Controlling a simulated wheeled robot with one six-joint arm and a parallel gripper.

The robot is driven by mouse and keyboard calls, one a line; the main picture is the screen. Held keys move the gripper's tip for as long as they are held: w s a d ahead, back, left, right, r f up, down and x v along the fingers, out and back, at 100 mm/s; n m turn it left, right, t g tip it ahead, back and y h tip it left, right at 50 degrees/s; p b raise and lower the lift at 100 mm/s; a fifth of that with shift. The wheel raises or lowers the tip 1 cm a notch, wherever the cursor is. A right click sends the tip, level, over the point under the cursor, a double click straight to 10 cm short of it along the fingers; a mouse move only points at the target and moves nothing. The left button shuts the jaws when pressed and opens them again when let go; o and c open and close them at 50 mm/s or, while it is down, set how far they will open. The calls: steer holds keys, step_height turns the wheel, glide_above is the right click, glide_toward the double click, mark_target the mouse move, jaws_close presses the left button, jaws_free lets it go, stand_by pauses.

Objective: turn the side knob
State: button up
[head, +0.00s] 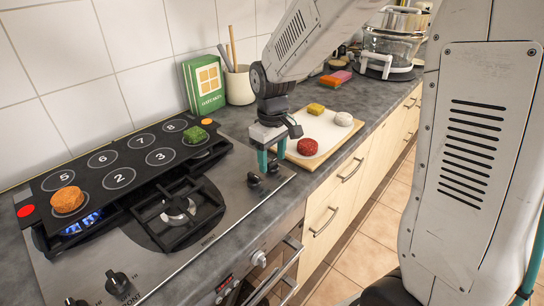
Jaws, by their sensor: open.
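A gas hob (222,212) with a steel top lies at the left of the head view. Two small black knobs sit near its right end: one (253,180) in front and one (272,167) just behind it. My gripper (271,162) points down with its teal fingers open, close above or around the rear knob. I cannot tell whether the fingers touch it. Two more black knobs (117,281) stand at the hob's front left, one partly cut off by the picture edge. Which one is the side knob is not marked.
A board (316,140) with food pieces lies right of my gripper. Oven handle and drawers are in front.

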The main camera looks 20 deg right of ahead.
mark_target(273, 163)
step_height(273, 163, up, 8)
steer(key=shift+f, duration=0.15)
stand_by(0.6)
steer(key=shift+s+f+m, duration=0.15)
steer(key=shift+s+m, duration=0.1)
steer(key=shift+m, duration=0.05)
steer(key=s+d+r+m, duration=0.1)
steer(key=s+r+m, duration=0.1)
steer(key=s, duration=1)
steer(key=s+d+r+m+t, duration=0.1)
steer(key=s+d+r+m, duration=0.1)
steer(key=s, duration=1.1)
steer(key=shift+r+m, duration=0.3)
steer(key=shift+r, duration=0.15)
